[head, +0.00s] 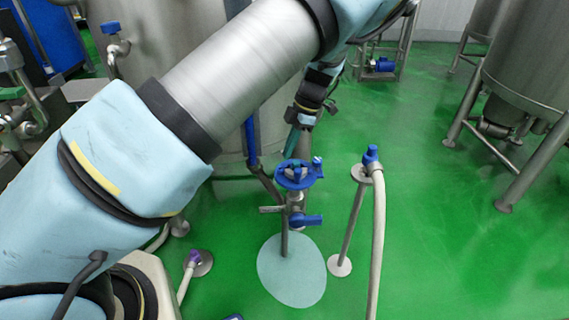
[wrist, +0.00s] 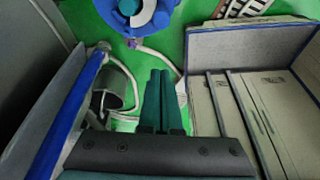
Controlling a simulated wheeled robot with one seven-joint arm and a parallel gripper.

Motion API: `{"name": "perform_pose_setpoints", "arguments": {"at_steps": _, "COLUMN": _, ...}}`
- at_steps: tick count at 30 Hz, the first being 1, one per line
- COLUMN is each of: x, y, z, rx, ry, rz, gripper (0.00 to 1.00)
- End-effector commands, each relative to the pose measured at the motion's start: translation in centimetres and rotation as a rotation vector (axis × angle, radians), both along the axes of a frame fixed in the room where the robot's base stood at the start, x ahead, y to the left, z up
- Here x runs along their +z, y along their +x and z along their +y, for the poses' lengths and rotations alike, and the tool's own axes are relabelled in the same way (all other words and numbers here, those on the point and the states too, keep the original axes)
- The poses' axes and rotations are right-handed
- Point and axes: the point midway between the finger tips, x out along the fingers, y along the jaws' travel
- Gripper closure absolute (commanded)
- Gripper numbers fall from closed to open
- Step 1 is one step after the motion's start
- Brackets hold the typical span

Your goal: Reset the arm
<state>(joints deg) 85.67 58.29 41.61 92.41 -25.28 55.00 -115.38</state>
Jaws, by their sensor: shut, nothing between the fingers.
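My arm reaches across the head view from the lower left to the top, then bends down near the middle. My gripper (head: 291,150) hangs at its end, pointing down beside the steel tank, above and behind the blue handwheel valve (head: 296,174) in the picture. In the wrist view my gripper (wrist: 160,73) shows two teal fingers lying together, with nothing between them. It appears clear of the valve, though the exact gap is hard to tell.
A stand (head: 349,225) with a blue-topped hose is right of the valve. A large steel tank (head: 165,45) stands behind my arm; another tank (head: 530,60) is at right. Green floor (head: 440,220) is open at right. A grey box-like body (wrist: 255,110) fills the wrist view's right.

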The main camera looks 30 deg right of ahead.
Motion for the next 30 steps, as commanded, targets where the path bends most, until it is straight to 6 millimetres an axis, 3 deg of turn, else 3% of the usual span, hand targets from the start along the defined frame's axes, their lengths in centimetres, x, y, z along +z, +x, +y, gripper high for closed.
{"name": "perform_pose_setpoints", "arguments": {"at_steps": 10, "x": 1.7, "y": -0.1, "z": -0.6, "rx": -0.001, "ry": 0.001, "rz": -0.001, "gripper": 1.00}}
{"name": "perform_pose_setpoints", "arguments": {"at_steps": 14, "x": 2.1, "y": 0.7, "z": 0.6, "rx": -0.011, "ry": -0.006, "rz": 0.022, "gripper": 1.00}}
{"name": "perform_pose_setpoints", "arguments": {"at_steps": 17, "x": 3.1, "y": 2.4, "z": 3.6, "rx": -0.050, "ry": -0.027, "rz": 0.074, "gripper": 1.00}}
{"name": "perform_pose_setpoints", "arguments": {"at_steps": 22, "x": 5.6, "y": 5.2, "z": 11.3, "rx": -0.206, "ry": -0.104, "rz": 0.196, "gripper": 1.00}}
{"name": "perform_pose_setpoints", "arguments": {"at_steps": 30, "x": 10.0, "y": 5.6, "z": 22.8, "rx": -0.568, "ry": -0.244, "rz": 0.276, "gripper": 1.00}}
